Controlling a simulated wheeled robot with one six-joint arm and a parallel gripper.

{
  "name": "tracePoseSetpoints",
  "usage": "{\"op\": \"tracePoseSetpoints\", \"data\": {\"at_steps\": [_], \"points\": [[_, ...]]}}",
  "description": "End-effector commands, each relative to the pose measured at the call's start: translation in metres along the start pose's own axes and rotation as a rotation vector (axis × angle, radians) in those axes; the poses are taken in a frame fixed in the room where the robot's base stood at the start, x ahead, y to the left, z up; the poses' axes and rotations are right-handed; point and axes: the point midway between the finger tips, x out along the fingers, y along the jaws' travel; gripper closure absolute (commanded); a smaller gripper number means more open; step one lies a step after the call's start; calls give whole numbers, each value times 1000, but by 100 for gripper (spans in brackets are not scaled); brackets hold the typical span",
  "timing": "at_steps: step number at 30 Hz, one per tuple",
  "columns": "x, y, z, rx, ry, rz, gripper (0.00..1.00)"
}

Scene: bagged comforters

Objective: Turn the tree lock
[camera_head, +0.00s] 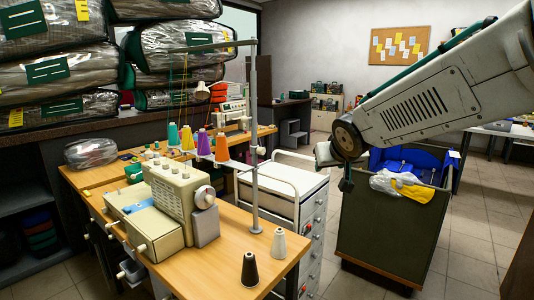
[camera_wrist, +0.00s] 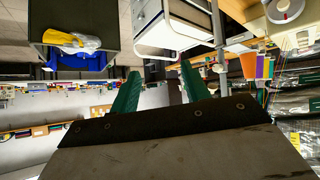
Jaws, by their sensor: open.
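The thread tree (camera_head: 254,110) is a grey upright pole on the wooden sewing table, with cross arms and coloured thread cones. A small collar-like fitting (camera_head: 257,151) shows on the pole near the lower arm; I cannot tell for sure that it is the lock. The pole also shows in the wrist view (camera_wrist: 217,25), right of my gripper (camera_wrist: 157,88). My gripper has two green fingers, spread apart with nothing between them. It is clear of the pole. In the head view my arm reaches in from the right, and the fingers are not clearly seen.
A sewing machine (camera_head: 178,201) and black and white cones stand on the table (camera_head: 215,268). A white drawer cart (camera_head: 284,187) stands behind the table. A dark bin (camera_head: 388,232) with blue cloth and a yellow glove is at right. Bagged comforters (camera_head: 55,70) are stacked at left.

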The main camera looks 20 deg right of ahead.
Motion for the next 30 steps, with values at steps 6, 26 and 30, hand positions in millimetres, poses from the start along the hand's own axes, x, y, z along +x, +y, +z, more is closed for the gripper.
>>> {"op": "tracePoseSetpoints", "data": {"at_steps": [6, 26, 30], "points": [[106, -27, -93, 2, 337, -224, 54], [206, -104, -109, 52, 567, -889, 54], [217, -121, -120, 52, 567, -888, 54]]}}
